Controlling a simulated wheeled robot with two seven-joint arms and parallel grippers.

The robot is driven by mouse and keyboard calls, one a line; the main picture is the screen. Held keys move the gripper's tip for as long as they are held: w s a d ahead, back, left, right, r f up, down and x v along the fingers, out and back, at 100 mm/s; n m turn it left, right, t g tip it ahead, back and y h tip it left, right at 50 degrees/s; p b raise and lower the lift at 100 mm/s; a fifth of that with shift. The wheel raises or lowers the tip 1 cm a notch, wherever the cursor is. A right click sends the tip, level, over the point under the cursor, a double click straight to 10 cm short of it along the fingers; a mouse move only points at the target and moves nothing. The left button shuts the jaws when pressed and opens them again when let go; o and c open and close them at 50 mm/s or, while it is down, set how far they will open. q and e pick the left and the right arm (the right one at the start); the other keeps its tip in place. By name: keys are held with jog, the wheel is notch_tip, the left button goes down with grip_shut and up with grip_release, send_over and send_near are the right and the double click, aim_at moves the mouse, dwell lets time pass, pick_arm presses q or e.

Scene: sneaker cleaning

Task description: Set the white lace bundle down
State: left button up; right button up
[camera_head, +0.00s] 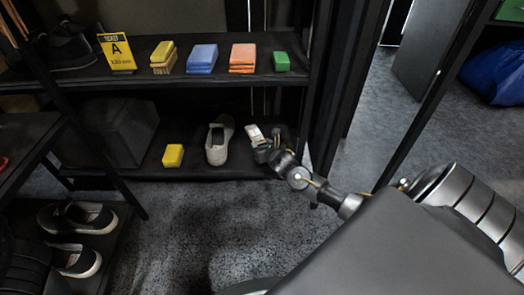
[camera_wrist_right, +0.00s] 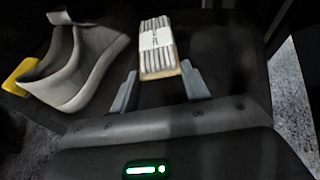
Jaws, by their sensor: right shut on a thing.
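The white lace bundle (camera_head: 254,132) is at the right end of the low shelf in the head view, right of a pale shoe (camera_head: 219,141). My right gripper (camera_head: 266,146) is shut on it. In the right wrist view the bundle (camera_wrist_right: 156,40) is a pale striped block with a white band, its near end between the two fingers of my right gripper (camera_wrist_right: 159,70). Whether it touches the shelf board cannot be told. My left gripper is not in view.
The low shelf (camera_head: 190,174) also holds a yellow block (camera_head: 173,155) left of the shoe and a dark box (camera_head: 110,130). The shelf above it holds coloured blocks and a yellow sign (camera_head: 117,52). Dark shoes (camera_head: 77,217) stand on a rack at left.

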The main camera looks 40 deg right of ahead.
jog(key=f+b, duration=0.1)
jog(key=f, duration=0.1)
jog(key=f+b, duration=0.1)
jog(key=f, duration=0.1)
jog(key=shift+w+d+f+b, duration=0.1)
jog(key=shift+w+d+b, duration=0.05)
jog(key=shift+w+b, duration=0.2)
jog(key=shift+s, duration=0.1)
jog(key=shift+f, duration=0.35)
